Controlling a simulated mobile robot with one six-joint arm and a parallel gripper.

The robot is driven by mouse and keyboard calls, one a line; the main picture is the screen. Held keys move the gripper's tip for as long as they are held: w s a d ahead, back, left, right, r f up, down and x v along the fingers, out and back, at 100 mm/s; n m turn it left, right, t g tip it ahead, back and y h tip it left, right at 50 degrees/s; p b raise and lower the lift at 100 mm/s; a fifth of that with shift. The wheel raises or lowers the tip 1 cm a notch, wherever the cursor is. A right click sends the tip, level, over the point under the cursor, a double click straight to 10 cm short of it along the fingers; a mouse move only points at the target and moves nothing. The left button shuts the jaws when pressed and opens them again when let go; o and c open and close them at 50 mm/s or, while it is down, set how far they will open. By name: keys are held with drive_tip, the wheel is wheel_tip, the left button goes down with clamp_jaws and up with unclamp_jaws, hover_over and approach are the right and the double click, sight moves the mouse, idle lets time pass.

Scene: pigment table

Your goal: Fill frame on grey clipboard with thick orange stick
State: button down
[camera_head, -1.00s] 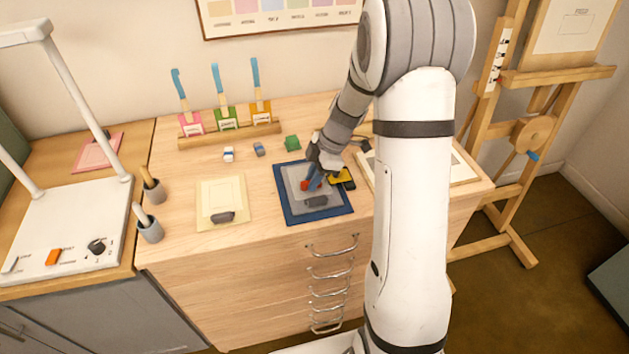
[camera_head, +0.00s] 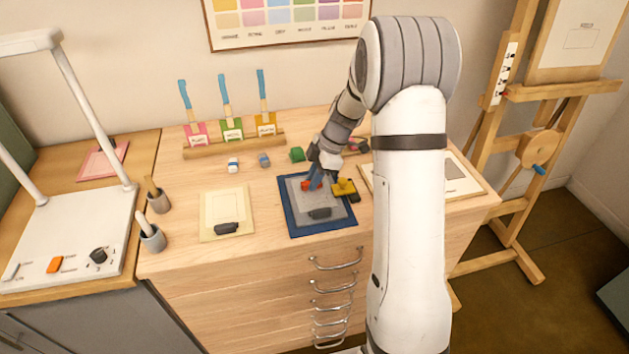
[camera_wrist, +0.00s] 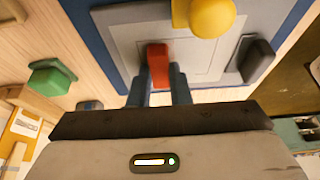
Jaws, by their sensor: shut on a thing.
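The stick (camera_head: 307,185) also shows in the head view, over the clipboard's back-left part. I cannot tell whether its tip touches the surface. The fingers hide part of the frame.
A yellow piece with a rounded knob (camera_head: 344,187) sits at the clipboard's right edge. A cream clipboard (camera_head: 212,210) lies to the left. A green block (camera_head: 297,153), a blue-grey block (camera_head: 264,160) and a white-and-blue block (camera_head: 233,164) stand behind. A picture frame (camera_head: 482,188) lies right.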

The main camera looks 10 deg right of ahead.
sight(314, 204)
drive_tip(key=shift+w, duration=0.9)
drive_tip(key=shift+f+b, duration=0.1)
drive_tip(key=shift+b, duration=0.55)
drive_tip(key=shift+s+f+b, duration=0.15)
drive_tip(key=shift+s+b, duration=1)
drive_tip(key=shift+s, duration=0.7)
drive_tip(key=shift+s+r+b, duration=0.15)
drive_tip(key=shift+s+b, duration=0.35)
drive_tip(key=shift+s, duration=0.5)
drive_tip(key=shift+s+r+b, duration=0.15)
drive_tip(key=shift+s+b, duration=0.3)
drive_tip(key=shift+s, duration=0.55)
drive_tip(key=shift+f+b, duration=0.15)
drive_tip(key=shift+b, duration=0.3)
